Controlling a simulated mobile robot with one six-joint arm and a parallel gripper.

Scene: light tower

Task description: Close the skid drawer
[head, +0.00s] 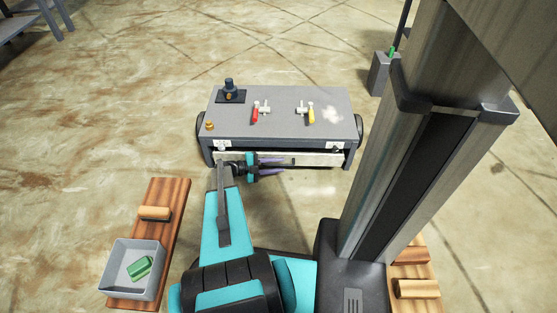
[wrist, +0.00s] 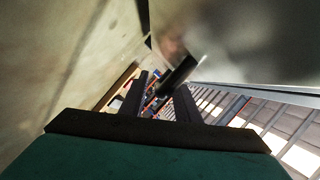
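The skid (head: 280,128) is a low grey wheeled unit with a flat top, ahead of my arm in the head view. Its drawer has a pale front (head: 318,160) below the top's front edge, with a dark gap above it. How far the drawer stands out is hard to tell. My gripper (head: 288,164) is at the drawer's front, left of its middle, with its fingers pointing right along it. In the wrist view the two dark fingers (wrist: 161,98) stand apart. A dark rod-like part (wrist: 180,74) shows just beyond them; I cannot tell whether they touch it.
On the skid top are a black device (head: 229,91), a red-handled valve (head: 256,112) and a yellow-handled valve (head: 309,114). A wooden board (head: 168,200) with a grey bin (head: 120,285) is at the lower left. A grey box (head: 380,75) stands behind right. Floor left of the skid is clear.

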